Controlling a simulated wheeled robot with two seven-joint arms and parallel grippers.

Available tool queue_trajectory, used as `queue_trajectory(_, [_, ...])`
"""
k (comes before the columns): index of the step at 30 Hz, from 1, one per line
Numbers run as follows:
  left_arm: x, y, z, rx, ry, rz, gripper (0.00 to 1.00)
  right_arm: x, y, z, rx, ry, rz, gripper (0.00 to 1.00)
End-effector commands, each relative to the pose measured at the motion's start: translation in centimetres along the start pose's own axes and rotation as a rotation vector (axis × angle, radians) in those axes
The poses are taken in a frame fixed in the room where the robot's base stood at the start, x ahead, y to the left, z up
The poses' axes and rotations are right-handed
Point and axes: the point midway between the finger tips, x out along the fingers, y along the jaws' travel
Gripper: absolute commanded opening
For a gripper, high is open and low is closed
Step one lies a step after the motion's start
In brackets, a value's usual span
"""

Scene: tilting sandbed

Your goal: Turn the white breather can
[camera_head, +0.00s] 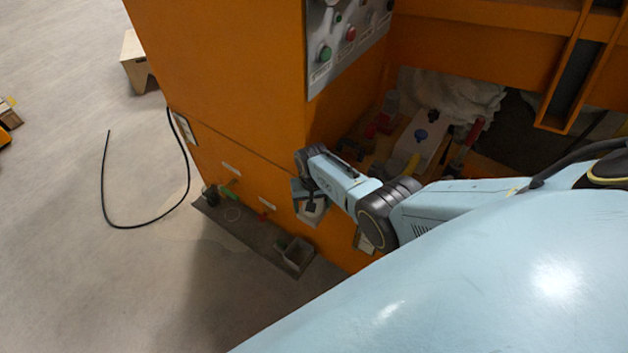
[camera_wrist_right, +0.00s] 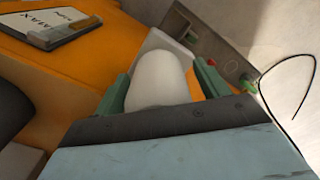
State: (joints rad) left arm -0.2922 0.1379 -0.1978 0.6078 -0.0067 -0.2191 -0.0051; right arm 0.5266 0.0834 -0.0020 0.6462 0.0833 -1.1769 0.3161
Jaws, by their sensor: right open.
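The white breather can (camera_wrist_right: 160,78) shows in the right wrist view as a smooth, rounded white body. It stands between the two green fingers of my right gripper (camera_wrist_right: 163,86). The fingers are open, one on each side of the can, and I cannot tell whether either touches it. In the head view my right gripper (camera_head: 308,196) is low against the orange machine's side, and I cannot clearly make out the can there. My left gripper is not in view.
The orange machine (camera_head: 235,85) has a button panel (camera_head: 345,40) above my right arm. A low grey tray (camera_head: 240,222) with small items runs along its foot. A black cable (camera_head: 105,185) loops on the floor. A labelled plate (camera_wrist_right: 60,22) sits on the orange surface.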

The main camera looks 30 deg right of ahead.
Motion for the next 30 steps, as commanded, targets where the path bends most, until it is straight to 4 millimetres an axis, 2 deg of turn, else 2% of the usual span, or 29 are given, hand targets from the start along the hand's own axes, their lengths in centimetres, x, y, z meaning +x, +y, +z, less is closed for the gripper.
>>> queue_trajectory(8, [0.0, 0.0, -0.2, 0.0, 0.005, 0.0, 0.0, -0.1, 0.5, -0.3, 0.005, 0.005, 0.008, 0.77])
queue_trajectory(14, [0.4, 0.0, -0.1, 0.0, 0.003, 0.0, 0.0, 0.0, 0.5, -0.3, 0.099, 0.006, 0.008, 0.77])
queue_trajectory(23, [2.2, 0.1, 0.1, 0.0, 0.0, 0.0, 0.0, 0.2, 0.1, -0.2, 0.45, 0.006, 0.003, 0.77])
queue_trajectory(30, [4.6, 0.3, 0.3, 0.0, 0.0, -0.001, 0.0, 0.4, -0.1, -0.3, 0.748, 0.006, 0.0, 0.77])
